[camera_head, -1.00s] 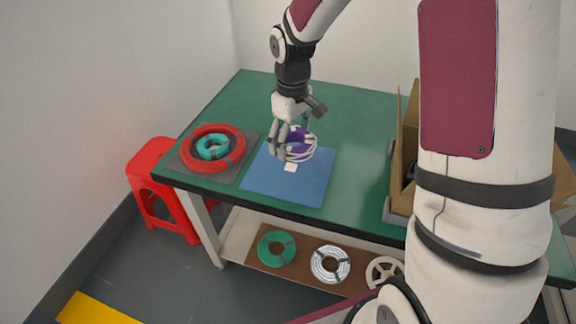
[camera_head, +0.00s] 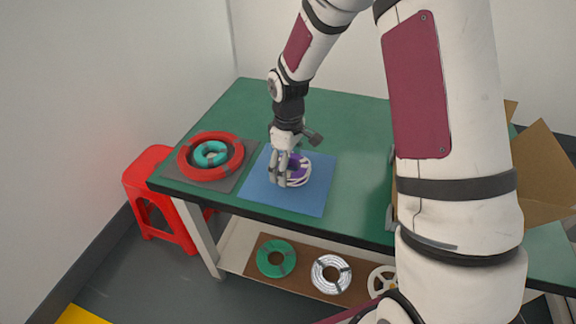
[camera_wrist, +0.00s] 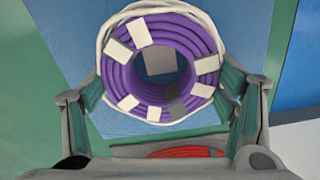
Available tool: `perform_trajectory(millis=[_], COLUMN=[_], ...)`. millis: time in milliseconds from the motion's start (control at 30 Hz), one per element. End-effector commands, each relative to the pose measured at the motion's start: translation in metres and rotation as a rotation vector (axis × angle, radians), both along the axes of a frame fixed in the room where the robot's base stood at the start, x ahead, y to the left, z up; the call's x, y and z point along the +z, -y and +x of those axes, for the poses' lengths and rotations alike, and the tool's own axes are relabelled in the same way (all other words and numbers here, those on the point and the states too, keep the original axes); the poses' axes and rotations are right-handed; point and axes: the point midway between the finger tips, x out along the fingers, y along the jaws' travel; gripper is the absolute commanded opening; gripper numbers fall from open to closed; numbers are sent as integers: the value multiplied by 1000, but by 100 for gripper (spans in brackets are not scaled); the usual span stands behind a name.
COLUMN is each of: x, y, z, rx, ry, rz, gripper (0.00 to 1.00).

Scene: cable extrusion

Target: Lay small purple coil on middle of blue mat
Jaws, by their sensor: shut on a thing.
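The small purple coil (camera_head: 302,166), with white ties and a pale outer band, is in my gripper (camera_head: 283,182) over the blue mat (camera_head: 300,202). In the wrist view the coil (camera_wrist: 190,38) sits between both fingers, which are shut on it. It looks roughly flat, low over the mat's middle or touching it; I cannot tell which. A pale square on the mat shows through the coil's hole in the wrist view. My fingers hide the coil's left side in the head view.
Left of the mat, a red coil (camera_head: 183,165) surrounds a teal coil (camera_head: 198,154) on a grey mat. A cardboard box (camera_head: 545,165) stands at the right, partly behind my arm. Green, white and reel-like coils lie on the lower shelf. The green tabletop behind is clear.

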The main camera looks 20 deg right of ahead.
Motion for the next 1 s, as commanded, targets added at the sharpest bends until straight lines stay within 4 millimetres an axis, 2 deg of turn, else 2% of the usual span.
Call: perform_trajectory(millis=[367,400,467,833,1000], x=[-5,-5,-4,-3,13], y=[0,0,0,0,0], z=[0,0,0,0,1], rx=[0,0,0,0,0], ry=[1,1,1,1,5], rz=[-1,-1,-1,0,-1], gripper=[48,85,98,98,98])
